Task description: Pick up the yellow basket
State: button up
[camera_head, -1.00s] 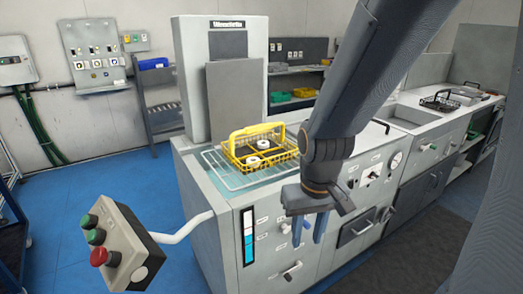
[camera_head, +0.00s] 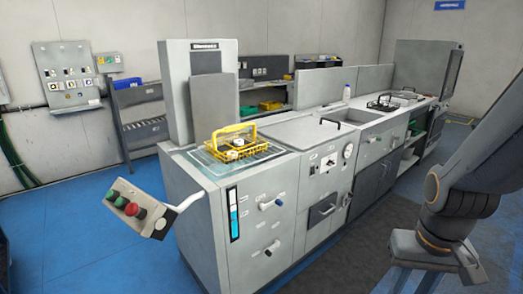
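The yellow basket (camera_head: 232,144) is a wire basket with a raised handle, standing upright on the wire rack (camera_head: 196,157) on top of the grey machine's left end. Small white round parts sit inside it. My gripper (camera_head: 432,284) is at the lower right, well away from the basket and to its right. Its fingers run off the bottom edge of the picture, so whether it is open or shut is not clear.
A control box (camera_head: 138,207) with green and red buttons juts out at the machine's front left. A dark basket (camera_head: 383,103) sits farther right on the counter. Shelves (camera_head: 140,117) stand behind. Blue floor (camera_head: 105,265) is clear at the front left.

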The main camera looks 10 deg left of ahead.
aim_at(250, 149)
jog(key=z, duration=0.25)
jog(key=i, duration=1.55)
jog(key=u, duration=1.3)
jog(key=i, duration=0.65)
jog(key=u, duration=0.7)
